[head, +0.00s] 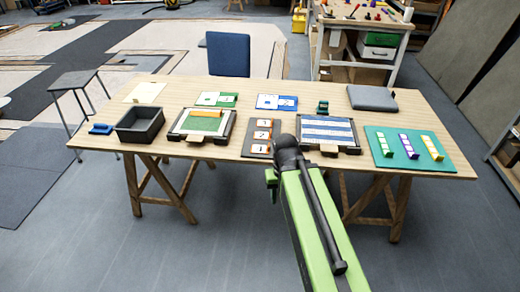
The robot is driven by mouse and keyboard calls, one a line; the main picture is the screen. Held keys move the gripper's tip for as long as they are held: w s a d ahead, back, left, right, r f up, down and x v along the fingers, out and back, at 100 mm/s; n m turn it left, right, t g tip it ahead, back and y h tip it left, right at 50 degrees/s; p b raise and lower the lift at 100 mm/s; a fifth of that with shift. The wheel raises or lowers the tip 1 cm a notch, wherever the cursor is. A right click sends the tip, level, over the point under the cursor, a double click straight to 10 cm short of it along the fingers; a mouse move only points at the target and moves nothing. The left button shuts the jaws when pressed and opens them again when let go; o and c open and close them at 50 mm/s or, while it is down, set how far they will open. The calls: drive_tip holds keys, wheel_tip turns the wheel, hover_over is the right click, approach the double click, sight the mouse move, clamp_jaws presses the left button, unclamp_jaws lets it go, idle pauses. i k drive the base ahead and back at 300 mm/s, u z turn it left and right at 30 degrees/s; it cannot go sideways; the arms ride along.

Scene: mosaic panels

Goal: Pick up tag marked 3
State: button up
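Three white tags with orange edges lie in a column on a dark board (249,142) near the table's front edge. The nearest one looks like the tag marked 3 (260,148), with the tag marked 2 (262,134) and the tag marked 1 (264,122) behind it. The digits are small. My green arm reaches up from the bottom, and its dark end, with my gripper (285,150), appears just right of the board. The fingers cannot be made out, so neither their opening nor any contact is clear.
A blue-white striped panel (328,132) and a green mat (400,158) with coloured strips lie right. A blue chair (228,54) stands behind.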

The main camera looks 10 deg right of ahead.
sight(260, 122)
drive_tip(key=z, duration=0.05)
drive_tip(key=k, duration=1.35)
drive_tip(key=z, duration=0.7)
drive_tip(key=i, duration=1.35)
drive_tip(key=u, duration=0.25)
drive_tip(key=i, duration=0.6)
drive_tip(key=u, duration=0.55)
drive_tip(key=i, duration=0.5)
drive_tip(key=z, duration=0.05)
